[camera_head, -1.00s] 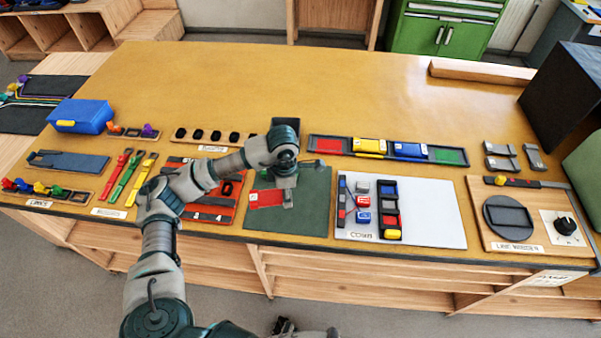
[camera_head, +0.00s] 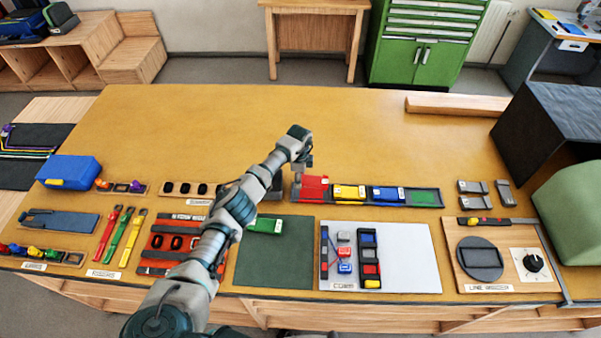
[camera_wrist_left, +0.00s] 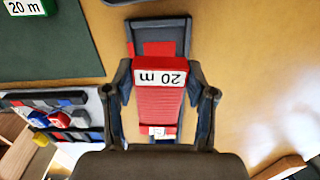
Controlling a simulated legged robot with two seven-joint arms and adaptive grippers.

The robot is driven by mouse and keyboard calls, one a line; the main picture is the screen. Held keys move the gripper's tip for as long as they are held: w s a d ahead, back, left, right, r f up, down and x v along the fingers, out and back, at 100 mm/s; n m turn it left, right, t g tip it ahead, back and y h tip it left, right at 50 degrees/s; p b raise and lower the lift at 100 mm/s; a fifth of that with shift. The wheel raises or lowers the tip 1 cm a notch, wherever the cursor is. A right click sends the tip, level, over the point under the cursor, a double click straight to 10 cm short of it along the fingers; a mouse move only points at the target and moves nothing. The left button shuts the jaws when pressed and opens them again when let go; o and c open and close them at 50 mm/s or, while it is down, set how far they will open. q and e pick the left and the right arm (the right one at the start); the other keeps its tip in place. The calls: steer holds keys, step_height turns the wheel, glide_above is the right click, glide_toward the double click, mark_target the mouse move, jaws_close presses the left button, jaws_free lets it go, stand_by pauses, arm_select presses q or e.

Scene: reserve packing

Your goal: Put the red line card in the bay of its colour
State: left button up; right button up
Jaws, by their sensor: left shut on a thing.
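The red line card (camera_head: 314,189), labelled 20 m, is held in my left gripper (camera_head: 306,171). The left wrist view shows the card (camera_wrist_left: 159,103) between the two fingers. It is over the left end of the dark bay tray (camera_head: 407,198). The wrist view shows part of the red bay floor (camera_wrist_left: 159,48) past the card's labelled end. I cannot tell whether the card touches the tray. A yellow card (camera_head: 349,192) and a blue card (camera_head: 387,194) lie in their bays. The green bay (camera_head: 424,198) is empty. My right gripper is out of view.
A green card (camera_head: 264,226) lies on the dark green mat (camera_head: 272,268). A white board (camera_head: 410,262) with small coloured pieces is in front of the tray. A dark block (camera_head: 275,183) stands just left of the tray.

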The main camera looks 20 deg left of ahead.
mark_target(300, 192)
arm_select(q)
steer(key=shift+f+n, duration=0.15)
steer(key=shift+n, duration=0.25)
steer(key=shift+f, duration=0.15)
step_height(300, 192, down, 5)
steer(key=b, duration=0.5)
steer(key=shift+f, duration=0.15)
steer(key=shift+f, duration=0.3)
steer(key=o, duration=0.9)
step_height(300, 192, up, 12)
steer(key=shift+f, duration=0.1)
stand_by(0.3)
